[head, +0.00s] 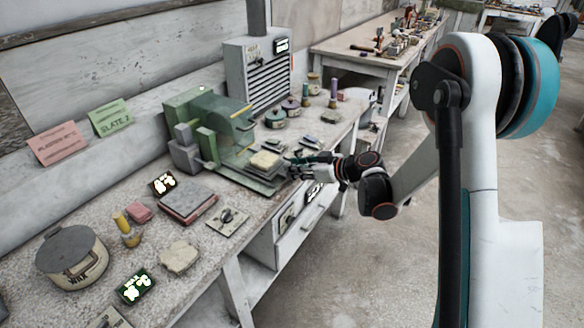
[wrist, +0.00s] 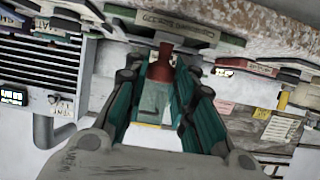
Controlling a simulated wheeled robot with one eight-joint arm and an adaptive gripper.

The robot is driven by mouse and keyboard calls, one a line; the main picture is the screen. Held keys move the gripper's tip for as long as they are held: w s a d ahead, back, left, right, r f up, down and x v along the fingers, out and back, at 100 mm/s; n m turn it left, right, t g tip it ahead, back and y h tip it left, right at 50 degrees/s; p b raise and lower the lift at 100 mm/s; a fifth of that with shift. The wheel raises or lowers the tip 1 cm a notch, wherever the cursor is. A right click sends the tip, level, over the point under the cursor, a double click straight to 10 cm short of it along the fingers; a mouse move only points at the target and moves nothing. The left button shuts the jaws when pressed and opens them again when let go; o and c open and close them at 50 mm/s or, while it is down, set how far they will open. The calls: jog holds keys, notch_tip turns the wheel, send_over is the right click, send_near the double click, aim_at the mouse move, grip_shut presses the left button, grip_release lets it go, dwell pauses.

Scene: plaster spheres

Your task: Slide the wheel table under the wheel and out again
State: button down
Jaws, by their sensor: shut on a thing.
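The green grinding machine (head: 205,125) stands on the bench against the wall. Its wheel table (head: 255,184) is a low greenish plate at the machine's front right, with a pale yellowish block (head: 266,160) on it. The wheel is not clearly seen; a green hood (head: 226,108) and a see-through panel cover that area. My gripper (head: 297,168) is at the right end of the wheel table. In the wrist view my gripper's dark teal fingers (wrist: 160,85) close around a reddish-brown handle (wrist: 164,62). I cannot see how the handle joins the table.
A grey louvred cabinet (head: 258,72) stands behind the machine. Round tins (head: 275,118) and small parts lie beyond my gripper. To the left are a stacked grey-red slab (head: 187,201), a yellow-handled tool (head: 126,231) and a lidded pot (head: 72,256). The open floor is right of the bench.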

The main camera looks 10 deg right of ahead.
jog(key=shift+s+d+f, duration=0.1)
jog(key=shift+s, duration=0.05)
jog(key=c, duration=1.4)
grip_release()
jog(key=shift+d, duration=0.1)
jog(key=shift+o, duration=0.2)
jog(key=v, duration=1.2)
